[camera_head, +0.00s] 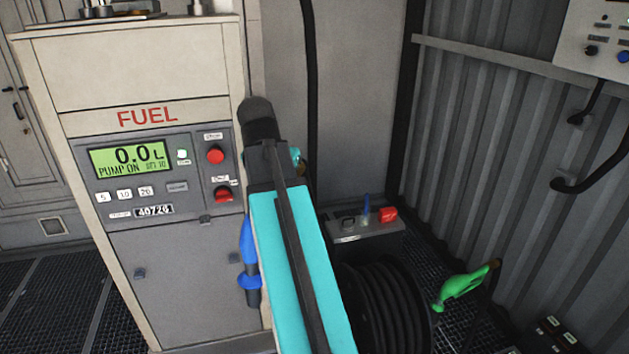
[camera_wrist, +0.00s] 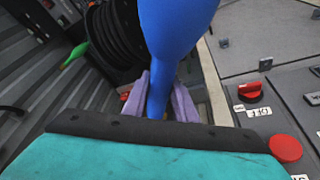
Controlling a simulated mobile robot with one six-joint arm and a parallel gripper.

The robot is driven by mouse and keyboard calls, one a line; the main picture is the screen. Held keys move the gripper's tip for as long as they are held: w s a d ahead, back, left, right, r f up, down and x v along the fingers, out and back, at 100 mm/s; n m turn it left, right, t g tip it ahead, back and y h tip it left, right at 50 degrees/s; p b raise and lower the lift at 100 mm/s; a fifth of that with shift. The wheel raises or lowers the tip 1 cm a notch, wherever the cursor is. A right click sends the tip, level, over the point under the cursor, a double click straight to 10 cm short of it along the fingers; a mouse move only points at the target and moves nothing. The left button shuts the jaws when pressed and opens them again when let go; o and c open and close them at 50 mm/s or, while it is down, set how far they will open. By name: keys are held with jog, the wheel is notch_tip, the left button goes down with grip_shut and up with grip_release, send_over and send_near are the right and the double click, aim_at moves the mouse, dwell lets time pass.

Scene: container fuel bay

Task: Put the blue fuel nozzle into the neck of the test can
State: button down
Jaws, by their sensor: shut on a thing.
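The blue fuel nozzle (camera_wrist: 172,40) is between the purple fingers of my gripper (camera_wrist: 160,98) in the wrist view. The fingers are shut on its narrow part, and its wide part runs out of the top of the picture. In the head view the nozzle (camera_head: 249,262) shows at the left edge of my teal arm, in front of the pump's lower panel. My arm hides the rest of it and my fingers there. I cannot make out the test can or its neck in either view.
The fuel pump (camera_head: 180,270) stands left, its display (camera_head: 130,156) reading 0.0 L and PUMP ON. Red buttons (camera_head: 215,155) are close to my arm.

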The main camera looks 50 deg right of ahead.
jog(key=w+a+f+n+t+y+b, duration=0.1)
jog(key=w+a+f+n, duration=0.25)
jog(key=a, duration=0.45)
jog(key=w+a+f+n+t+b, duration=0.1)
jog(key=w+a+f+n, duration=0.1)
jog(key=w+a, duration=0.4)
jog(key=w+a+f+n+y, duration=0.1)
jog(key=w+a+f+n, duration=0.25)
jog(key=a, duration=0.55)
jog(key=w+a+f+n+t+y+b, duration=0.1)
jog(key=w+a+f+n+b, duration=0.3)
jog(key=a+f+b, duration=0.4)
jog(key=w+a+f, duration=0.1)
jog(key=a, duration=0.2)
jog(key=shift+w+f, duration=0.2)
jog(key=shift+f, duration=0.2)
